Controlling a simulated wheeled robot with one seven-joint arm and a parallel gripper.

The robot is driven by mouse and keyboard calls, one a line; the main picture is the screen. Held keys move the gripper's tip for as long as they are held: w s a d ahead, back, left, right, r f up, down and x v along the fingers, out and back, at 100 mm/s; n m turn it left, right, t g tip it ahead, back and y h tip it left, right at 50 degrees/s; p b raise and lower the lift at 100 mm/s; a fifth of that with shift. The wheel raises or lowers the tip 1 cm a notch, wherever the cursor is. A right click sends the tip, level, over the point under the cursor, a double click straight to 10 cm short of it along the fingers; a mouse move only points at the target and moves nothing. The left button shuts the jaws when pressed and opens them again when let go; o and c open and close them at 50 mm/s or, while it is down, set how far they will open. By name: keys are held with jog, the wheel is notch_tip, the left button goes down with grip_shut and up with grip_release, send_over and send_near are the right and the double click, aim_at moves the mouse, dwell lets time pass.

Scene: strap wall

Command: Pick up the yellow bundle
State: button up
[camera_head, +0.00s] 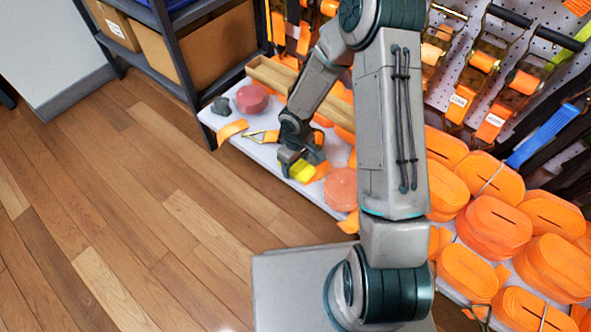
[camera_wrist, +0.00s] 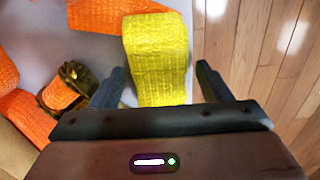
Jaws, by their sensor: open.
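The yellow bundle (camera_wrist: 158,55) is a rolled, woven strap lying on the pale shelf. In the wrist view it sits directly ahead of my gripper (camera_wrist: 160,85), with its near end reaching between the two open fingers. The fingers stand apart on either side of it, and I cannot tell whether either touches it. In the head view the yellow bundle (camera_head: 302,171) shows small at the shelf's front edge, just below my gripper (camera_head: 290,160). Part of it is hidden there by the gripper.
Orange strap (camera_wrist: 92,15) lies against the bundle's left, and a metal buckle (camera_wrist: 66,88) sits nearby. A pink roll (camera_head: 252,99) and a reddish roll (camera_head: 341,189) rest on the shelf (camera_head: 262,151). Several orange rolls (camera_head: 495,222) are stacked right. Wooden floor lies open in front.

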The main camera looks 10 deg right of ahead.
jog(key=shift+f, duration=0.35)
jog(key=shift+r, duration=0.1)
jog(key=c, duration=1.1)
